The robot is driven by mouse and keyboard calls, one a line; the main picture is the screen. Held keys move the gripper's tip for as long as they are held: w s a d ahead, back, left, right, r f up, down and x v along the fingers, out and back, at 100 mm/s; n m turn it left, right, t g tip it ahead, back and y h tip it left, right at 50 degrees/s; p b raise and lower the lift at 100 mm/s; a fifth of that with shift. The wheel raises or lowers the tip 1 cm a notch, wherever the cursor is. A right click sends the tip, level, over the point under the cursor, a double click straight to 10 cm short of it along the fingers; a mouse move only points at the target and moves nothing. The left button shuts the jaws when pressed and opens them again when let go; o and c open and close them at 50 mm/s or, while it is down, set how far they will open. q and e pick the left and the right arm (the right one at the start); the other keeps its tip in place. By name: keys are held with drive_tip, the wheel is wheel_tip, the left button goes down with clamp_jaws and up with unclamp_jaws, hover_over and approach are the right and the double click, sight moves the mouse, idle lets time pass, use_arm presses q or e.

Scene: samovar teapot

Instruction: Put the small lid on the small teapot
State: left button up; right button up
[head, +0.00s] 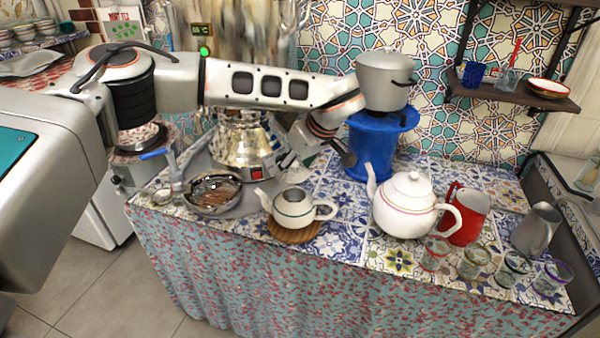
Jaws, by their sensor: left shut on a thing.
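No small lid shows elsewhere. My right gripper is not in view.
A metal samovar (240,140) and a metal bowl (213,193) are behind left. A blue stand (374,147) is behind right.

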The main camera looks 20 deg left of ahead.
use_arm(q)
drive_tip(key=shift+a+f+b, duration=0.1)
drive_tip(key=shift+f+b, duration=0.9)
drive_tip(key=shift+f, duration=0.25)
drive_tip(key=shift+f+b, duration=0.7)
drive_tip(key=shift+f, duration=0.25)
drive_tip(key=shift+w+f, duration=0.15)
drive_tip(key=shift+f, duration=0.4)
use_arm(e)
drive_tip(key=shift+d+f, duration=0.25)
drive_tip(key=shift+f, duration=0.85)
